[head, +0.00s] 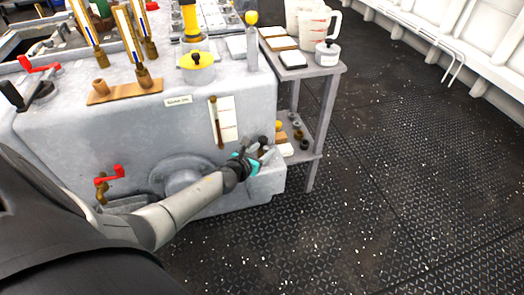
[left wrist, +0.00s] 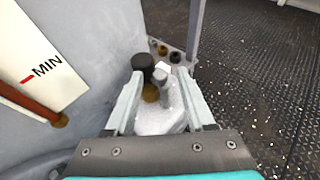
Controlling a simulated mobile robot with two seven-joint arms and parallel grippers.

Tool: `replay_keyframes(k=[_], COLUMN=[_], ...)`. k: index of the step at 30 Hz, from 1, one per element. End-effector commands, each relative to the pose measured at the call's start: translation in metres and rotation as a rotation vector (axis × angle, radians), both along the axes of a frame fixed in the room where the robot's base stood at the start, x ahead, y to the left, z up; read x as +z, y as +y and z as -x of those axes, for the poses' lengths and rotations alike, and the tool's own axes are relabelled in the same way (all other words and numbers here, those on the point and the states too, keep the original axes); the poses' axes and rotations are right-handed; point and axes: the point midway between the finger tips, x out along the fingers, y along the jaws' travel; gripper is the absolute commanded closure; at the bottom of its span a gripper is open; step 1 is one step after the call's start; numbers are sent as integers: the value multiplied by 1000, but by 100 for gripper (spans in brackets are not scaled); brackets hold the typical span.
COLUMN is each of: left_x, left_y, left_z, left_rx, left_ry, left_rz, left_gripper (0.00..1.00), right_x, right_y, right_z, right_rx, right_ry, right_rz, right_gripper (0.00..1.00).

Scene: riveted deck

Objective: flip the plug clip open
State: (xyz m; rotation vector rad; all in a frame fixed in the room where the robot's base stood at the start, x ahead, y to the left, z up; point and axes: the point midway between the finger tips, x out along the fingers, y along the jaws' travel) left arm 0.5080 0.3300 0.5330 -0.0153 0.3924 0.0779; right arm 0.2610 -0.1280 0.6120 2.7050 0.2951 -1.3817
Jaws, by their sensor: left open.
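A plug with a black knob (left wrist: 143,63) and a brass body (left wrist: 150,93) stands on a pale ledge (left wrist: 158,122) of the grey machine. A grey, round-ended piece (left wrist: 160,77), which looks like the clip, stands upright beside the brass body; its lower end is hard to make out. My left gripper (left wrist: 162,88) is open, its two fingers on either side of the plug and the grey piece. I cannot tell whether either finger touches them. In the head view my left gripper (head: 262,155) is at the machine's lower right corner and partly hides the plug. My right gripper is not in view.
The grey machine (head: 100,135) fills the left, with a MIN sight gauge (head: 228,118) above my gripper. A side table (head: 318,70) with jugs stands to the right; its lower shelf (head: 308,150) holds small parts. The dark floor (head: 410,180) is open.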

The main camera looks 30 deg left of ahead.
Motion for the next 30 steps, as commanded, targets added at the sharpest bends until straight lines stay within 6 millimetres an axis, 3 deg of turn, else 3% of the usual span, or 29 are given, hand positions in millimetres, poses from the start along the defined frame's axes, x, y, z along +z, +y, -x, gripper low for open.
replay_keyframes(k=[4,18,30], left_x=[0,0,0], left_y=[0,0,0], left_z=[0,0,0], left_rx=[0,0,3], left_ry=[0,0,1], left_rz=[0,0,0], left_gripper=[46,99,100], right_x=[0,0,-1], right_y=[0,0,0], right_z=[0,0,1], right_rx=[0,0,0], right_ry=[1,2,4], right_rz=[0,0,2], right_gripper=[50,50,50])
